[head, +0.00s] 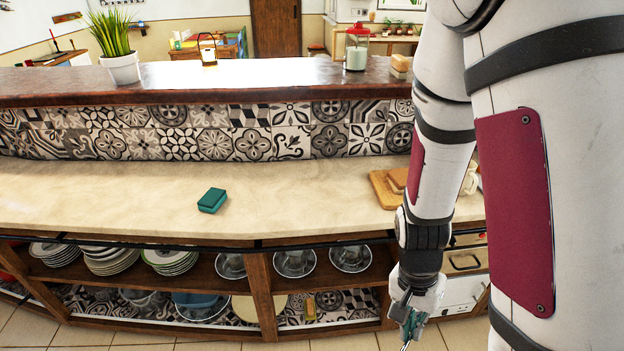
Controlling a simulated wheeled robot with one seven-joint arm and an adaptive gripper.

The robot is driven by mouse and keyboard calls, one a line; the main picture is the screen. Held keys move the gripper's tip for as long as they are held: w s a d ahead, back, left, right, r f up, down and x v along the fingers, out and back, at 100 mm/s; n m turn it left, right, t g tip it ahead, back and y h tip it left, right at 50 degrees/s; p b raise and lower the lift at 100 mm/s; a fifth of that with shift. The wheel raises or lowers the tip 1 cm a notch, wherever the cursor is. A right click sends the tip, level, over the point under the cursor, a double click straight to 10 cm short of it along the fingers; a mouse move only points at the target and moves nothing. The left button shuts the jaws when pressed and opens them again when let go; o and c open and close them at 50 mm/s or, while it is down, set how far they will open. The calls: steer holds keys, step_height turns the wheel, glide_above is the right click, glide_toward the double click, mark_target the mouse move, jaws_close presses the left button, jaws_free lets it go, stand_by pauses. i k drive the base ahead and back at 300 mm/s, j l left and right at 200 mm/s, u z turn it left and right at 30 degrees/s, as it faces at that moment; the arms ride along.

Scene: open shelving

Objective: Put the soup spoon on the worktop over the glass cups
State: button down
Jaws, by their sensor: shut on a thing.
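My gripper (411,322) hangs low at the right, in front of the shelving and below the worktop edge. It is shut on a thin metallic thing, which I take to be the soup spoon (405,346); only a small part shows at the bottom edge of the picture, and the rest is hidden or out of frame. The glass cups (295,262) stand on saucers on the upper shelf under the counter, left of my gripper. The beige worktop (290,205) runs above them.
A green sponge (212,200) lies on the worktop, left of centre. Wooden boards (384,190) lie at its right, near my arm. Plate stacks (110,260) fill the left shelf. A raised ledge (250,80) with a potted plant (121,66) stands behind. The worktop's middle is clear.

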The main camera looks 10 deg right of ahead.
mark_target(344, 204)
steer(key=i, duration=0.95)
